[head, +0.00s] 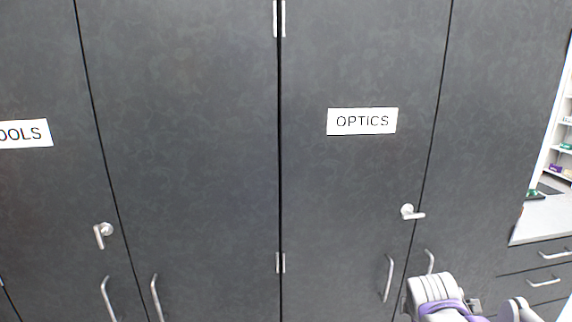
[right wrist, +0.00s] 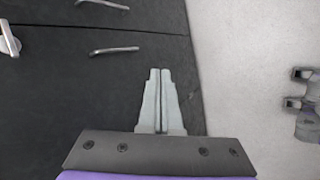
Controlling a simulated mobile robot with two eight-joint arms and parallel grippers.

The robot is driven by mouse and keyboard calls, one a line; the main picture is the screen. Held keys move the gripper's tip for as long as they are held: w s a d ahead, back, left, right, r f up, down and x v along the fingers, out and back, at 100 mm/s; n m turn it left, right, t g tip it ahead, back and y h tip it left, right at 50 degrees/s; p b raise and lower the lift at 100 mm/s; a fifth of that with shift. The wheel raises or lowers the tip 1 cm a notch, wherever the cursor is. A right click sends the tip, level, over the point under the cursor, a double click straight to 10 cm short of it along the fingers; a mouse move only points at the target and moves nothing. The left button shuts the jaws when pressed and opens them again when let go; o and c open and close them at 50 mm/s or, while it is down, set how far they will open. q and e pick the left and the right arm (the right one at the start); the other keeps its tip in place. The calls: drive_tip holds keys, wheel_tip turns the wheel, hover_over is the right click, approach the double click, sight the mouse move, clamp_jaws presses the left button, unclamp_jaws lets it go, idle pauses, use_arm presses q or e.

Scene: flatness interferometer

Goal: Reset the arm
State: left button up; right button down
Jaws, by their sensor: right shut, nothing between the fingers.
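My right arm (head: 438,296) shows at the lower right of the head view, in front of the dark cabinets. Its fingertips cannot be made out there. In the right wrist view my right gripper (right wrist: 160,72) has its two grey fingers together, with nothing between them. The fingers appear over the dark cabinet front, near its edge with the pale floor. My left gripper is in neither view.
Tall dark cabinets (head: 200,120) fill the head view. The door labelled OPTICS (head: 362,121) has a level lever (head: 411,212); the door with the partly cut label (head: 25,133) has a lever pointing down (head: 103,235). Drawers (head: 540,265) and a pale counter (head: 543,220) stand at right.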

drive_tip(key=s+a+f+m+y, duration=0.1)
drive_tip(key=s+a+f+m, duration=0.5)
drive_tip(key=s, duration=0.4)
drive_tip(key=s+a+f+m+y, duration=0.2)
drive_tip(key=s+a+f+m, duration=0.4)
drive_tip(key=s, duration=0.5)
drive_tip(key=f+m, duration=0.2)
drive_tip(key=shift+s+m+g, duration=0.25)
drive_tip(key=shift+m+g, duration=0.05)
drive_tip(key=shift+g, duration=0.1)
drive_tip(key=shift+d+r, duration=0.1)
